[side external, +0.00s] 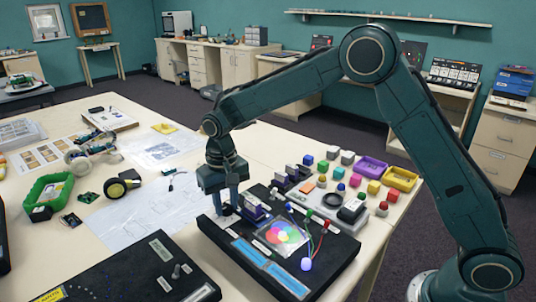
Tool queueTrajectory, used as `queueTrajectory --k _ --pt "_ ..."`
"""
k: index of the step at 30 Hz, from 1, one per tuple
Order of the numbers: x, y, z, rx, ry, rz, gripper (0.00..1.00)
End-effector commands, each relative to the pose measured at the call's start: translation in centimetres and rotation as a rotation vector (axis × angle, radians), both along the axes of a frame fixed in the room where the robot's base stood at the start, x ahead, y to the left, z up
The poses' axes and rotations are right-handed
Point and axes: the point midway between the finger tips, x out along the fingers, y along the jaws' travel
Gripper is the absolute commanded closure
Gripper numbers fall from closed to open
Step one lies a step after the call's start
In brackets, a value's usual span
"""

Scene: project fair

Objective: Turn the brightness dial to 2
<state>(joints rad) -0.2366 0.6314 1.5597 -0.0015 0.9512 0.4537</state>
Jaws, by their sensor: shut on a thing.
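A black panel (337,262) lies on the near part of the table. It carries a picture of overlapping coloured circles (283,233), blue display strips (252,252), coloured wires and a glowing bulb (306,264). My gripper (228,208) points down at the panel's back left corner, with its fingers shut low at the surface. It is shut on a dial there, which I take to be the brightness dial; the fingers hide it. Its pointer and scale numbers cannot be read in this view.
Coloured blocks, a purple tray (371,166) and a yellow tray (402,178) stand behind the panel. A second black panel (110,275) with a small knob (176,271) lies at the front left. Papers, a green bin (47,191) and a wheel (116,190) lie to the left.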

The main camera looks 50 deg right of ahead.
Motion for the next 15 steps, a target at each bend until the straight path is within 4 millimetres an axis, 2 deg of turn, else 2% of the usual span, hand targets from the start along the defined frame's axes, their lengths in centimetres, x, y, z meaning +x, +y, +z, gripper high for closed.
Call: queueTrajectory --k 8,15 --pt "0.03 0.01 0.05 0.0 -0.001 0.062 0.96" --pt "0.06 0.01 0.05 0.0 -0.002 0.202 0.96"
